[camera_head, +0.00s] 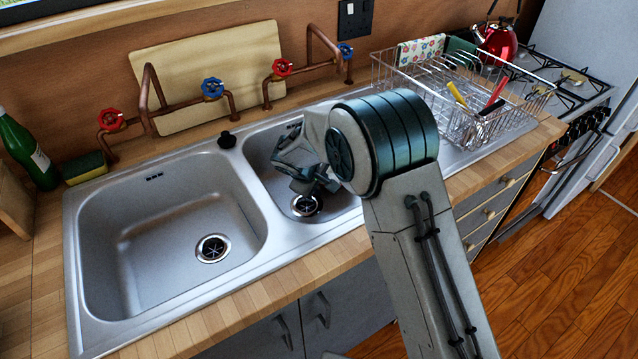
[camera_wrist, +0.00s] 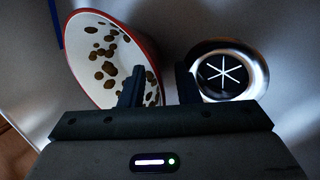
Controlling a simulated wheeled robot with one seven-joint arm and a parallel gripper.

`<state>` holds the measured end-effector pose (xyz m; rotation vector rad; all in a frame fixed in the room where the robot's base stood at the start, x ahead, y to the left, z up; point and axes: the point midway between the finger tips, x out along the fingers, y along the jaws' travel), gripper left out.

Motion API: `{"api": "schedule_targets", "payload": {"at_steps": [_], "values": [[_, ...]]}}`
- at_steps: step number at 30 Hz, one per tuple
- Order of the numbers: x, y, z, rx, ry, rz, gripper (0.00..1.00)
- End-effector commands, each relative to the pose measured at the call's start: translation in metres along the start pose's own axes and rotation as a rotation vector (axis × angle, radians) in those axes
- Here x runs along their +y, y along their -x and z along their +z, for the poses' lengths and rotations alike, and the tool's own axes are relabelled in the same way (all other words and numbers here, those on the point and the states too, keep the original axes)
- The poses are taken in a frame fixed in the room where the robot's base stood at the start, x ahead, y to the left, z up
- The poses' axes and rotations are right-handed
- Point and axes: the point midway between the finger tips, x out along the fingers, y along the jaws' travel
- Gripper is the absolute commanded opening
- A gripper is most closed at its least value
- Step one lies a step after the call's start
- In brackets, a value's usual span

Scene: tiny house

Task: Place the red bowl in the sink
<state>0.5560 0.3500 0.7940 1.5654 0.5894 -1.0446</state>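The red bowl (camera_wrist: 105,60) shows in the wrist view, with a red rim and a white inside with brown spots. It lies tilted near a round metal drain (camera_wrist: 226,72). My gripper (camera_wrist: 158,82) is open, with one finger over the bowl's inside and the other outside its right edge. The bowl's wall passes between the fingers; contact is unclear. In the head view, my gripper reaches down into the right, smaller basin of the sink (camera_head: 255,258), and my arm hides the bowl there. The left, larger basin is empty.
A wire dish rack (camera_head: 470,100) stands right of the sink. Taps with red and blue handles (camera_head: 212,88) rise behind the basins. A green bottle (camera_head: 28,150) and a sponge (camera_head: 85,168) are at the left. The stove (camera_head: 565,85) is at the far right.

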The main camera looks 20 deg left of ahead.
Motion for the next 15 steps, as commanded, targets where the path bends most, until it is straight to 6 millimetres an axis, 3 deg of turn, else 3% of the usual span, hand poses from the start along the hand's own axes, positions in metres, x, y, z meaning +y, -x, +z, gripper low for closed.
{"api": "schedule_targets", "payload": {"at_steps": [5, 15], "values": [[0.002, 0.018, -0.001, 0.005, 0.0, 0.002, 0.29], [0.001, 0.09, -0.001, 0.004, -0.001, 0.001, 0.29]]}}
